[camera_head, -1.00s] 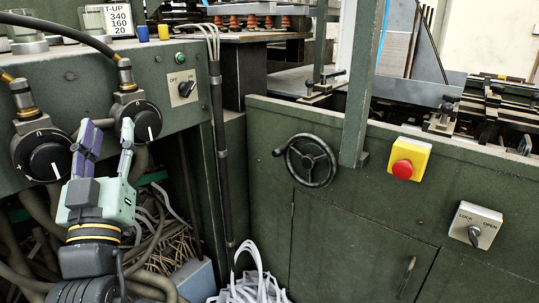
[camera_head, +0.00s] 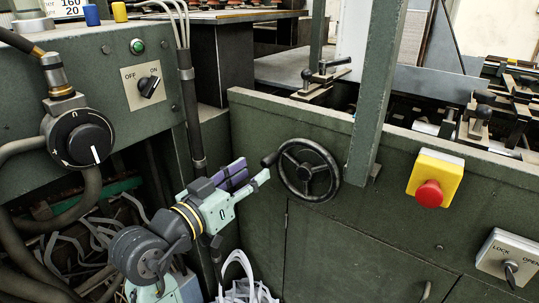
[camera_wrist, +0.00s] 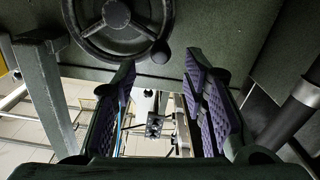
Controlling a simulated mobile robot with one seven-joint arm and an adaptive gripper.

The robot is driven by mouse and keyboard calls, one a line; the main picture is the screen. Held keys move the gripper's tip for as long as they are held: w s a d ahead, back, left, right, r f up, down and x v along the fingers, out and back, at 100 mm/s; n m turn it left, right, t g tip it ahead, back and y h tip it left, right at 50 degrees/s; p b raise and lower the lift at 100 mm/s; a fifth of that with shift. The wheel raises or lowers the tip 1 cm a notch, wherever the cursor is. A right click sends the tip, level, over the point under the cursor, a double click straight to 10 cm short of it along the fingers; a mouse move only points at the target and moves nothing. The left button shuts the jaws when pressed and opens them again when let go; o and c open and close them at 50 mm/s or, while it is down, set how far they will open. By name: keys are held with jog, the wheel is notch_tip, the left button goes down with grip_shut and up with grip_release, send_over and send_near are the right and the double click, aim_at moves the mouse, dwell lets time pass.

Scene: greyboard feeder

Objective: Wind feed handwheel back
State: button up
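The feed handwheel (camera_head: 306,171) is a black spoked wheel on the green front panel. It also shows at the top of the wrist view (camera_wrist: 117,14). Its crank knob (camera_head: 268,160) sticks out at the wheel's left side and appears as a dark round knob in the wrist view (camera_wrist: 160,52). My gripper (camera_head: 253,170) is just left of the wheel, close to the knob. In the wrist view my gripper (camera_wrist: 159,66) is open, with a wide gap between its purple-padded fingers. The knob lies just past the fingertips, within the gap's width. I see no contact.
A grey-green post (camera_head: 370,95) stands right of the wheel. A red stop button (camera_head: 430,194) on a yellow box and a lock switch (camera_head: 507,256) are further right. A control box with an off/on switch (camera_head: 150,86) and cables is at the left.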

aim_at(262, 164)
jog(key=p+x, duration=0.1)
jog(key=x, duration=0.6)
jog(key=shift+w+d, duration=0.15)
jog(key=shift+w, duration=0.05)
jog(key=shift+c, duration=0.4)
grip_shut()
